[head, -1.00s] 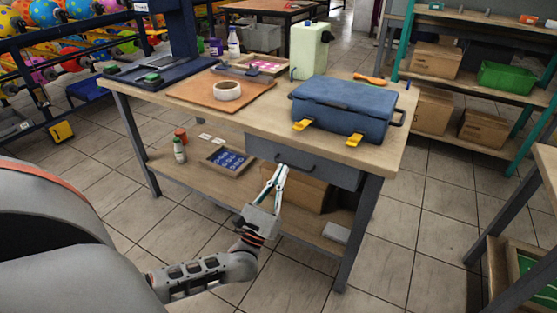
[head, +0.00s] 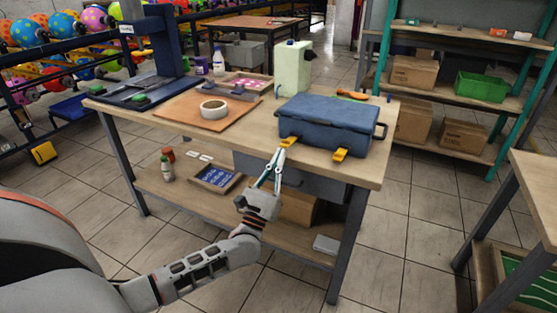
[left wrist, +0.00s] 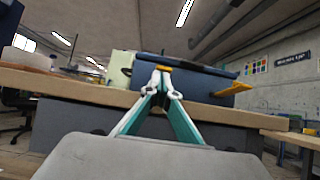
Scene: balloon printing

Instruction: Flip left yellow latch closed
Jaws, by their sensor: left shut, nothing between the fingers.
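A blue case (head: 325,121) with a shut lid stands near the right end of the workbench. Its left yellow latch (head: 289,141) sticks out from the front face, low down. In the left wrist view the left latch (left wrist: 163,68) shows just beyond my fingertips. The right yellow latch (head: 340,154) sticks out the same way and also shows in the left wrist view (left wrist: 234,89). My left gripper (head: 278,158) is shut and empty, pointing up at the left latch from in front of the bench edge. Whether the fingertips touch the latch I cannot tell. My right gripper is not in view.
The workbench (head: 240,143) has a drawer under its top and a lower shelf. A tape roll (head: 214,109) lies on a brown board left of the case. A pale green canister (head: 293,66) stands behind the case. Shelving stands at the right.

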